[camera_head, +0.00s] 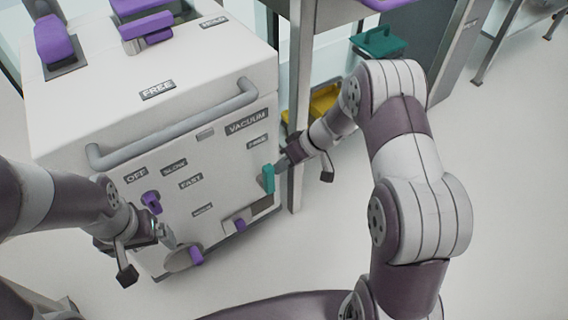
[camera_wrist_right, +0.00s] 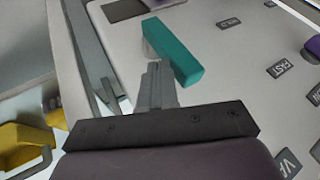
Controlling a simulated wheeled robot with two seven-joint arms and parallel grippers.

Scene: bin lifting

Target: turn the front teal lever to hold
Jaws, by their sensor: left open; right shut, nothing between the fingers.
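The front teal lever (camera_head: 268,178) sits on the front face of the white cart, near its right edge, below the VACUUM label. It stands roughly upright in the head view. In the right wrist view the teal lever (camera_wrist_right: 176,52) is a bar slanting from upper left to lower right. My right gripper (camera_head: 282,162) is shut and empty, with its fingertips close beside the lever. In the right wrist view the shut fingers (camera_wrist_right: 158,72) point at the lever's side; I cannot tell whether they touch. My left gripper (camera_head: 166,236) is open, low in front of the cart's left side.
The white cart (camera_head: 105,100) has a grey handle bar (camera_head: 175,128) and several purple levers, one (camera_head: 151,202) near my left gripper. A grey post (camera_head: 299,90) stands just right of the cart. A yellow bin (camera_head: 322,100) and a teal bin (camera_head: 379,42) lie behind. Open floor is at right.

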